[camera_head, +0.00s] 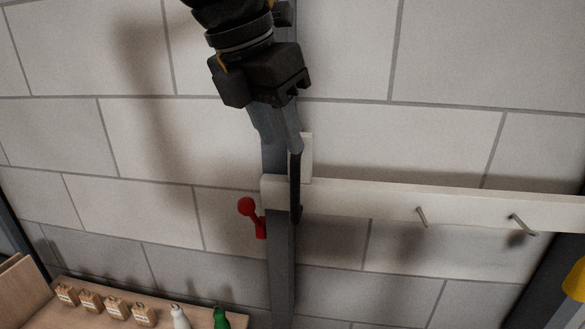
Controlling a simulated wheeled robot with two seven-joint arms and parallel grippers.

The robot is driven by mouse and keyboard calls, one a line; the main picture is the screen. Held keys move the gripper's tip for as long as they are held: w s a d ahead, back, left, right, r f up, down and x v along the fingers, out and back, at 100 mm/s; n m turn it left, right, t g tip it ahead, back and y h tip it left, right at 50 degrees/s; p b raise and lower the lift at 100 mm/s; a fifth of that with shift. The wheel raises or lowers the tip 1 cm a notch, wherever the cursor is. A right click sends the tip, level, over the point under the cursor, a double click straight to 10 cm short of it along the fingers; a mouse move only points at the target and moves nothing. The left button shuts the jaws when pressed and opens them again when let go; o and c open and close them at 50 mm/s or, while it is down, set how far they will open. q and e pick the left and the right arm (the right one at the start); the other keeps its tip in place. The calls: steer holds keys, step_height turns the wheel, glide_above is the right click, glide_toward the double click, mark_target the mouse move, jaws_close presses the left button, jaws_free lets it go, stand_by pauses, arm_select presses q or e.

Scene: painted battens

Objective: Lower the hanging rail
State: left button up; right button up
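The hanging rail (370,197) is a long off-white batten with metal hooks. It runs from a dark grey upright post (282,270) to the right edge of the head view. A small pale block (307,158) stands above its left end. A red lever with a round knob (247,206) sits beside the post, just left of and below the rail's end. My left gripper (295,212) reaches down from the top, with a dark finger crossing in front of the rail near its left end. The other fingertip is not clear, so its opening and any contact cannot be told. My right gripper is out of view.
At the lower left a wooden surface (77,292) holds several small labelled wooden blocks (90,301), a white bottle (180,317) and a green bottle (221,319). A yellow object (575,285) shows at the right edge. A pale block wall stands behind the rail.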

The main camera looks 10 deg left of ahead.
mark_target(292, 167)
arm_select(q)
steer(key=x, duration=0.9)
steer(key=shift+c, duration=0.4)
jaws_close()
